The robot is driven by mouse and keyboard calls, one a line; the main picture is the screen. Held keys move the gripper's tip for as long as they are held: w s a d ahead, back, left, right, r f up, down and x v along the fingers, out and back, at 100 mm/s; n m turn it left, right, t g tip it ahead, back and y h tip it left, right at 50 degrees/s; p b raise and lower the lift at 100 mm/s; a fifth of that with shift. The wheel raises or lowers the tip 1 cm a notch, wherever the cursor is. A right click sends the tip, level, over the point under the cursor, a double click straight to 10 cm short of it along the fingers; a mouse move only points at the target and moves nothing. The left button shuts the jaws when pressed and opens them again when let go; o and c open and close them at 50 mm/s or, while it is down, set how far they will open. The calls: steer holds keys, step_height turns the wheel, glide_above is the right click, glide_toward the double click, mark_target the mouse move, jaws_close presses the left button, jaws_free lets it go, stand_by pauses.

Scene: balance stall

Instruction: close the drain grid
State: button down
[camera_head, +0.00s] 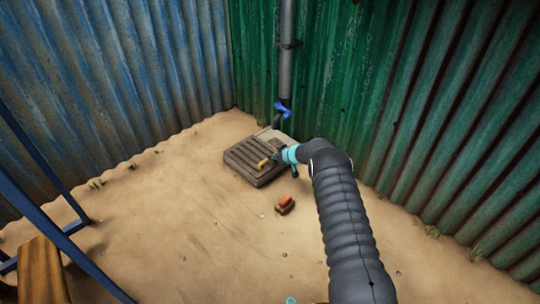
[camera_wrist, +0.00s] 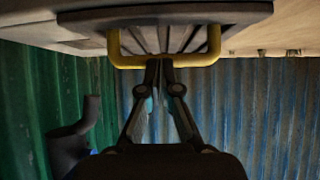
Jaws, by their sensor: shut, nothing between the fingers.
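The drain grid (camera_head: 246,150) is a dark slatted square near the corner of the walls, over a pale concrete base (camera_head: 273,134). In the head view I cannot tell whether it lies fully flat. Its yellow handle (camera_head: 265,162) is on its front right side. In the wrist view the grid (camera_wrist: 240,14) spans the top, with the handle (camera_wrist: 186,62) below it. My gripper (camera_wrist: 158,62) is shut and empty, its fingertips overlapping the middle of the handle bar. I cannot tell if they touch it. In the head view my gripper (camera_head: 275,158) is beside the handle.
A grey pipe (camera_head: 286,50) with a blue tap (camera_head: 283,111) stands behind the grid. A small red-topped block (camera_head: 286,203) lies on the sand in front. Corrugated blue (camera_head: 130,70) and green (camera_head: 400,90) walls enclose the corner. A blue frame (camera_head: 62,228) stands left.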

steer(key=shift+s+f, duration=0.15)
steer(key=shift+f, duration=0.4)
steer(key=shift+s+f, duration=0.15)
steer(key=shift+f, duration=0.45)
steer(key=shift+s+a, duration=0.15)
step_height(320, 180, up, 5)
steer(key=shift+r+p, duration=0.1)
steer(key=shift+p, duration=0.5)
steer(key=s+d+f, duration=0.4)
steer(key=s+d, duration=0.1)
steer(key=d, duration=0.2)
steer(key=shift+s+f, duration=0.15)
steer(key=shift+s, duration=0.1)
